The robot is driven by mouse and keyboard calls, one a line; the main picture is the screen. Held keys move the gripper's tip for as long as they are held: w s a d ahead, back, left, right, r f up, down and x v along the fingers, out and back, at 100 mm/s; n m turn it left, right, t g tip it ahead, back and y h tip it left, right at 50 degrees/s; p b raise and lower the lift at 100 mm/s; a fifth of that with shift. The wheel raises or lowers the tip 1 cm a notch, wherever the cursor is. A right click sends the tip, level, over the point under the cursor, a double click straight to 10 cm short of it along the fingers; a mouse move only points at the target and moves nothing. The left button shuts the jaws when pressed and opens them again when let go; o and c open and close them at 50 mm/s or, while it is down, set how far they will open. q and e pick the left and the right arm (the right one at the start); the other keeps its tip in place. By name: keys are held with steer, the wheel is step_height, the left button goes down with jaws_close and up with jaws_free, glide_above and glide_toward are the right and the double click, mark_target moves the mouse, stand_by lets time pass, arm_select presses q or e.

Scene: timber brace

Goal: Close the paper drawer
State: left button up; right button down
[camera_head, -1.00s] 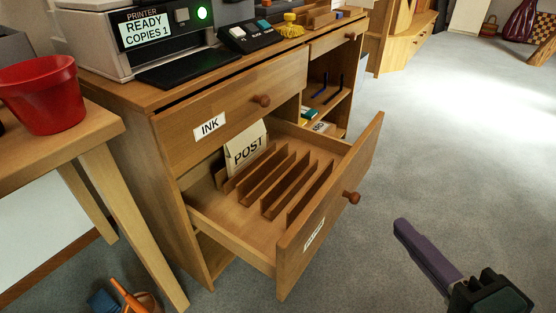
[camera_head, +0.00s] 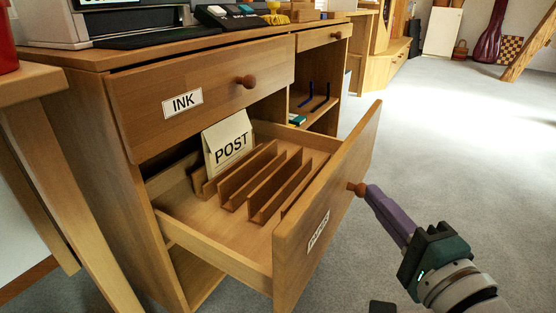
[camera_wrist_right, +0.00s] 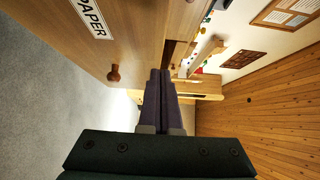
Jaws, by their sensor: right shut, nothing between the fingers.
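The paper drawer (camera_head: 335,200) is pulled well out of the wooden cabinet below the ink drawer. Its front has a small label and a round wooden knob (camera_head: 357,189). Inside are wooden dividers and an upright POST packet (camera_head: 228,143). In the right wrist view the PAPER label (camera_wrist_right: 90,17) and the knob (camera_wrist_right: 114,73) show on the drawer front. My right gripper (camera_head: 376,192) is shut and empty, its purple fingers pointing at the front close beside the knob; I cannot tell whether they touch. In the wrist view its fingers (camera_wrist_right: 160,75) lie right of the knob. My left gripper is out of view.
The ink drawer (camera_head: 205,95) above looks slightly out. A printer (camera_head: 55,25) and a small keypad device (camera_head: 228,17) stand on the cabinet top. A table (camera_head: 35,85) stands at the left. The floor (camera_head: 450,135) to the right is clear.

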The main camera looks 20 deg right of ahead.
mark_target(333, 173)
steer(key=w, duration=0.1)
steer(key=w+a+b, duration=0.1)
steer(key=w, duration=0.1)
steer(key=shift+w+a+f, duration=0.15)
steer(key=shift+w+a, duration=0.55)
steer(key=shift+a, duration=0.05)
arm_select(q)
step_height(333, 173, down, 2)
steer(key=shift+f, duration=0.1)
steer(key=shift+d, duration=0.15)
arm_select(e)
steer(key=shift+w+a, duration=0.1)
steer(key=shift+w, duration=0.05)
